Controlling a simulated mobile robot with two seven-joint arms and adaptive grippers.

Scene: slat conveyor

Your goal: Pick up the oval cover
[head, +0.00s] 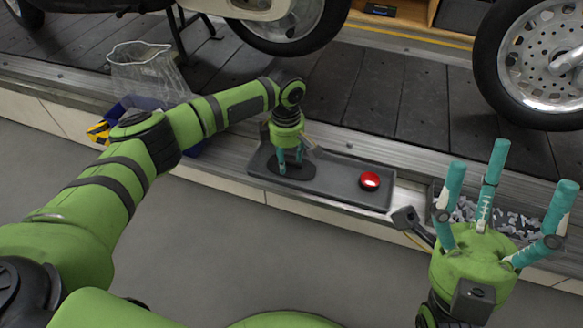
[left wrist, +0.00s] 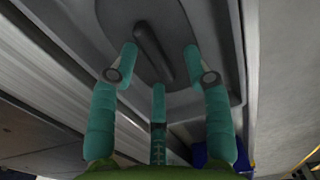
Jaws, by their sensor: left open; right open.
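The oval cover (head: 272,171) is dark and lies flat at the left end of a grey tray (head: 330,178). In the left wrist view the cover (left wrist: 178,35) shows a raised dark bar handle (left wrist: 152,52) along its middle. My left gripper (head: 289,167) points down over the cover with its fingers spread. In the left wrist view the left gripper (left wrist: 160,72) has fingers on both sides of the handle, open and holding nothing; contact cannot be told. My right gripper (head: 510,185) is open and empty, fingers up, at the right front.
A red round button-like thing (head: 370,181) sits at the tray's right end. A second tray with grey scraps (head: 510,218) lies at the right. A blue bin (head: 140,103) and a clear bag-like container (head: 147,72) stand left. Motorcycle wheels (head: 535,60) stand behind on the dark slats.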

